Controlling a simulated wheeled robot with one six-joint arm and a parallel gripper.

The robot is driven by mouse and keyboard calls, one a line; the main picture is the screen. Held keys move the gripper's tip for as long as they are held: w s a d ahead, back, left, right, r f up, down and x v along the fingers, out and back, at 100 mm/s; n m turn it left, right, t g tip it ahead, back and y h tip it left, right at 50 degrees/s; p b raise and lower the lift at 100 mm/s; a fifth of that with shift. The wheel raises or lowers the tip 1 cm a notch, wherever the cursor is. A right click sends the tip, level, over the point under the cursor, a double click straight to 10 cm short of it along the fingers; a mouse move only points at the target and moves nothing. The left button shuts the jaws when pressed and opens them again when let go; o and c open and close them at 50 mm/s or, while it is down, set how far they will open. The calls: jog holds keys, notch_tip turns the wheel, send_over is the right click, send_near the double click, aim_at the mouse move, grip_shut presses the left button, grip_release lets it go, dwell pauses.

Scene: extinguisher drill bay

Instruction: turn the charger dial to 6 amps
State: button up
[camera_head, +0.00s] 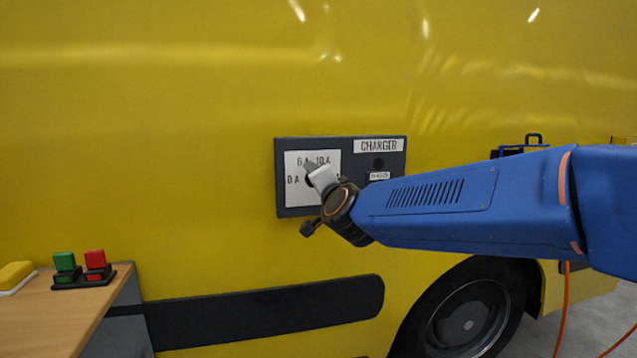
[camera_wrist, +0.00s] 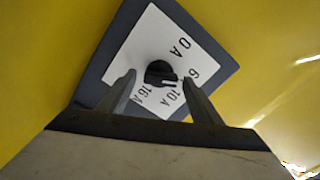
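The charger panel (camera_head: 398,160) is a dark plate on the yellow vehicle side, with a white dial plate (camera_head: 296,196) on its left. The black dial knob (camera_wrist: 157,70) sits in the white plate (camera_wrist: 147,40), marked 0 A, 6, 10 A and 16 A. A short white mark on the knob points down-right in the wrist view, between the 6 and 10 A labels and seemingly closer to 10 A. My gripper (camera_wrist: 159,77) is open, one finger on each side of the knob, with gaps showing. My gripper (camera_head: 317,172) covers most of the knob in the head view.
A wooden table (camera_head: 40,315) at lower left bears a green button (camera_head: 64,261), a red button (camera_head: 95,259) and a yellow block (camera_head: 14,274). A black strip (camera_head: 265,313) and a wheel (camera_head: 468,320) lie below the panel. An orange cable (camera_head: 564,310) hangs at right.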

jog(key=v, duration=1.7)
jog(key=shift+s, duration=0.2)
jog(key=shift+d+r, duration=0.1)
jog(key=shift+d, duration=0.05)
jog(key=s+d+f+n+g+h, duration=0.2)
jog(key=s+d+f+n+g, duration=0.2)
jog(key=s+d+f, duration=0.7)
jog(key=s+d+f+n+g+h, duration=0.3)
jog(key=s+d+f+g, duration=0.5)
jog(key=s+d+f, duration=0.4)
jog(key=d+f+n, duration=0.1)
jog(key=d+f, duration=0.3)
jog(key=f, duration=0.2)
jog(key=shift+n+g, duration=0.3)
jog(key=shift+n, duration=0.1)
jog(key=shift+s, duration=0.1)
